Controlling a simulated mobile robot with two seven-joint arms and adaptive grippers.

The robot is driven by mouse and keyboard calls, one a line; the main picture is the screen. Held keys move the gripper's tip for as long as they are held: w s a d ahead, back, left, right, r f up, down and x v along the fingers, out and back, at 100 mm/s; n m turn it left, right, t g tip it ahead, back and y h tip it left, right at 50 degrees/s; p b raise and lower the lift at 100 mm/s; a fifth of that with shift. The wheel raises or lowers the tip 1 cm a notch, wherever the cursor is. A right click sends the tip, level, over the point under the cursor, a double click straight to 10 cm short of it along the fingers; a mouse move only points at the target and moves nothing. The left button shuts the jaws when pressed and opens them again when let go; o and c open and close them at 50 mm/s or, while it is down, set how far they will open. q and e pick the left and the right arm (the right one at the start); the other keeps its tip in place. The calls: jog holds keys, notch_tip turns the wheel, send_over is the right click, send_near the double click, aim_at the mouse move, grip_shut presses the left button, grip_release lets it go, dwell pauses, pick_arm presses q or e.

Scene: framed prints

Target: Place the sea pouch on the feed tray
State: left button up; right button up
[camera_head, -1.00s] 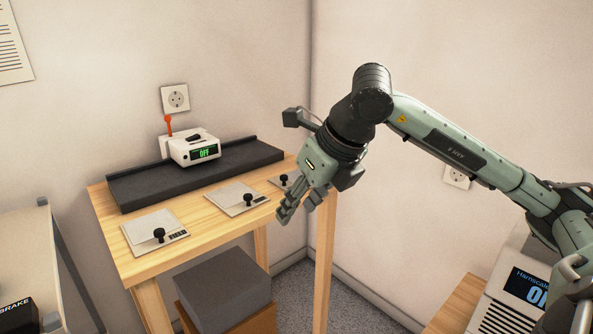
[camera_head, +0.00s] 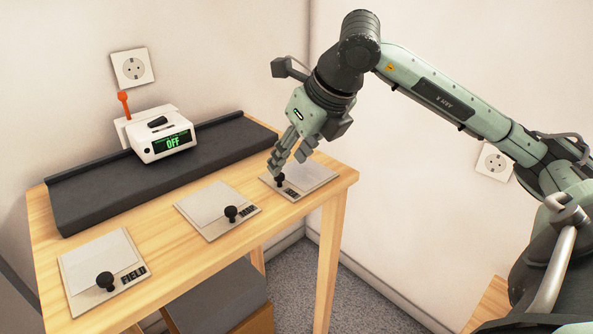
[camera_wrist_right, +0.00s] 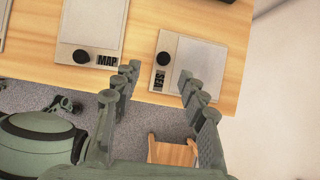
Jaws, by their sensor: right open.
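The sea pouch (camera_head: 311,176) is a flat pale sheet with a black knob and a label at its front edge. It lies at the right end of the wooden table and also shows in the right wrist view (camera_wrist_right: 203,55). My right gripper (camera_head: 288,161) is open and empty, its fingers pointing down close to the knob; it partly covers the pouch in the head view. In the wrist view the fingertips (camera_wrist_right: 158,74) lie either side of the label and knob. The long dark grey tray (camera_head: 110,196), apparently the feed tray, is bare at the table's back. My left gripper is out of view.
The map pouch (camera_head: 207,206) and the field pouch (camera_head: 90,262), each with a black knob, lie left of the sea pouch.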

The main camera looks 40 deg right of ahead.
aim_at(280, 175)
jog(key=x, duration=0.6)
jog(key=shift+w+d+f, duration=0.2)
jog(key=shift+f, duration=0.05)
grip_shut()
